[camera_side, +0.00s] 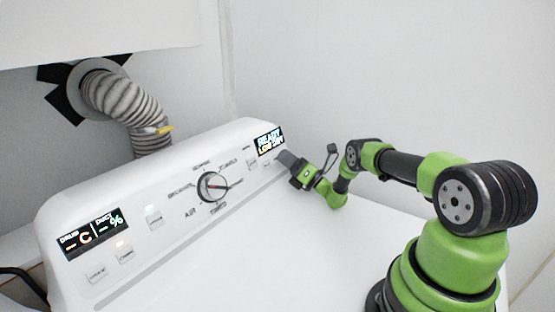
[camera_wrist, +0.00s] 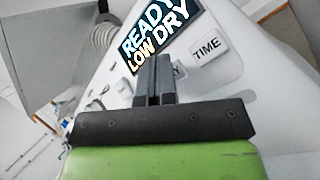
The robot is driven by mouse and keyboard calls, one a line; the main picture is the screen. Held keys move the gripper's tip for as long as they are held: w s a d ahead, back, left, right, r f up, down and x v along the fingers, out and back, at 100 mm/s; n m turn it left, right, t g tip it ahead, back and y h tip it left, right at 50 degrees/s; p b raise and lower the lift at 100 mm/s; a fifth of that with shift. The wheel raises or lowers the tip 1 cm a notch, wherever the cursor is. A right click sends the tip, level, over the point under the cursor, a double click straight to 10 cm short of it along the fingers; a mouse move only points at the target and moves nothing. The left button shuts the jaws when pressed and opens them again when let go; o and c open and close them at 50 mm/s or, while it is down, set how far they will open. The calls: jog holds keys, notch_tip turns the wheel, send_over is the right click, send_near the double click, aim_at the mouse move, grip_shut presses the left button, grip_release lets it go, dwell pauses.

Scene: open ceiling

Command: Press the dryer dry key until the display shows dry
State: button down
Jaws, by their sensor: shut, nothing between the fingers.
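The dryer display (camera_side: 269,140) is lit at the right end of the control panel. In the wrist view the display (camera_wrist: 157,32) reads "READY" over "LOW DRY". Just below it is a white key (camera_wrist: 179,72) partly hidden by my fingers; only a "Y" of its label shows, so it looks like the dry key. My gripper (camera_wrist: 153,60) is shut and empty, its fingertips over or just in front of that key. In the side view my gripper (camera_side: 286,158) is at the panel's right end. I cannot tell whether it touches the key.
A "TIME" key (camera_wrist: 208,47) sits close to the right of my fingers. The panel also has a round dial (camera_side: 212,186), a left display (camera_side: 92,233) and several white keys. A ribbed hose (camera_side: 125,100) rises behind the dryer. The dryer's white top (camera_side: 270,240) is clear.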

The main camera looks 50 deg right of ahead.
jog(key=shift+s, duration=0.1)
jog(key=shift+s+r, duration=0.3)
jog(key=shift+s, duration=0.4)
jog(key=s, duration=0.1)
jog(key=s+r, duration=0.1)
jog(key=s, duration=0.2)
jog(key=shift+s+r, duration=0.35)
dwell(1.6)
